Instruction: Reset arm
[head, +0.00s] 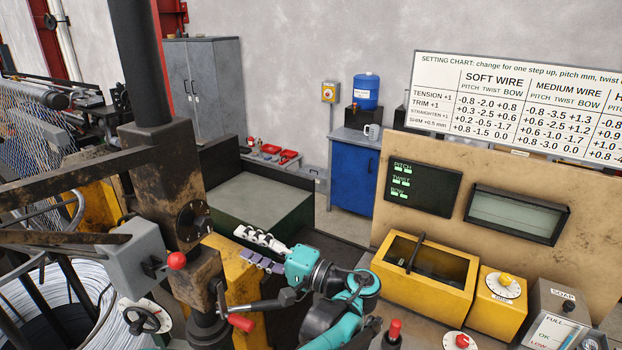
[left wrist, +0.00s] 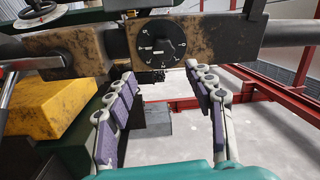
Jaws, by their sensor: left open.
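My left gripper (head: 240,243) is in the lower middle of the head view, with its teal arm below and to its right. Its fingers point left, toward the brown machine column, and are spread with nothing between them. In the left wrist view the gripper (left wrist: 160,73) shows two padded fingers wide apart. A black dial (left wrist: 156,43) on the worn machine beam lies beyond the fingertips, apart from them. What looks like the same dial (head: 193,221) shows on the column in the head view. My right gripper is not in view.
A red-knobbed lever (head: 240,322) and a handwheel (head: 146,317) stand left of my arm. A yellow bin (head: 425,280) and a yellow dial box (head: 501,300) are at right. A green-sided bench (head: 262,205) and a blue cabinet (head: 352,178) stand behind.

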